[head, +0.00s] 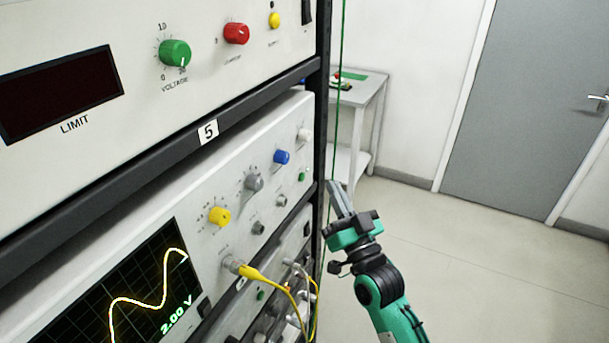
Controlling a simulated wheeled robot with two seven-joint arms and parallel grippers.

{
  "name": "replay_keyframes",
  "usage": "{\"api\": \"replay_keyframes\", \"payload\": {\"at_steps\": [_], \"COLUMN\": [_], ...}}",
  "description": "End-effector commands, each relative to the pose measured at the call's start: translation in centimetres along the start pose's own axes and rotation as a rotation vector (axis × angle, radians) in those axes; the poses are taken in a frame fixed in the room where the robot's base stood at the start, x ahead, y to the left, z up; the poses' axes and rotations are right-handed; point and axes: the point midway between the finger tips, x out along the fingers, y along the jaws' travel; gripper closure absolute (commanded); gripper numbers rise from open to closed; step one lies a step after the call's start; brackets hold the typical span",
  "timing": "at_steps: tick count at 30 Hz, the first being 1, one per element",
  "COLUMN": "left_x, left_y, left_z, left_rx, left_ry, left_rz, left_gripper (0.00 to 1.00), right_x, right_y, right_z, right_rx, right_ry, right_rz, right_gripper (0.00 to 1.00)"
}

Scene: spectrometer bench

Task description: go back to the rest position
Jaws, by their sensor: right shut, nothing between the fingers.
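My right gripper (340,199) is at the lower middle of the head view, on a green and black arm that comes in from the bottom right. Its grey fingers are together, point up and hold nothing. It appears just right of the rack's black post (318,130), with no clear contact. My left gripper is not in the picture.
The instrument rack fills the left, with a power supply panel (115,25) above an oscilloscope panel (110,210). A yellow cable (268,281) hangs from a socket. A small white table (357,95) stands behind, near a grey door (530,100). The floor at right is clear.

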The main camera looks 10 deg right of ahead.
Motion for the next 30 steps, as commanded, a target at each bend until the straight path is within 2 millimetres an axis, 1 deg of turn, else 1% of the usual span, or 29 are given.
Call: {"api": "replay_keyframes", "payload": {"at_steps": [6,15,17,19,20,23,24,26,27,29,30], "left_x": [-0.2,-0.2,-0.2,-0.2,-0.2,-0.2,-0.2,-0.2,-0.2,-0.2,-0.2], "left_y": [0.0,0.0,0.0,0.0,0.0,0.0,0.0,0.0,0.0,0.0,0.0], "left_z": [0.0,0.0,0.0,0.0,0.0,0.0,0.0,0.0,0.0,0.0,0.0], "left_rx": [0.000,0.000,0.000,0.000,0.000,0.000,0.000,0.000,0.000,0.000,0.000], "left_ry": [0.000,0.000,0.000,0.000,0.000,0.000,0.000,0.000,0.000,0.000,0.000], "left_rz": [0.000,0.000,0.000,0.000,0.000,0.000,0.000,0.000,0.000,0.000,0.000], "left_gripper": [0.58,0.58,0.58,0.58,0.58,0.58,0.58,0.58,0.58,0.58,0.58], "right_x": [-1.2,-1.3,-1.4,-1.5,-1.7,-2.6,-3.3,-4.5,-5.5,-7.3,-8.6], "right_y": [0.9,1.0,1.1,1.4,1.7,3.1,3.8,4.9,5.7,6.8,7.5], "right_z": [-0.9,-1.0,-0.8,0.2,0.9,4.8,6.9,10.2,12.5,15.8,18.0], "right_rx": [-0.001,0.001,0.000,-0.003,-0.005,-0.015,-0.020,-0.030,-0.036,-0.045,-0.051], "right_ry": [0.000,0.001,-0.003,-0.023,-0.037,-0.115,-0.158,-0.228,-0.276,-0.349,-0.397], "right_rz": [0.000,0.000,0.002,0.010,0.015,0.045,0.060,0.085,0.101,0.124,0.139], "right_gripper": [1.00,1.00,1.00,1.00,1.00,1.00,1.00,1.00,1.00,1.00,1.00]}}
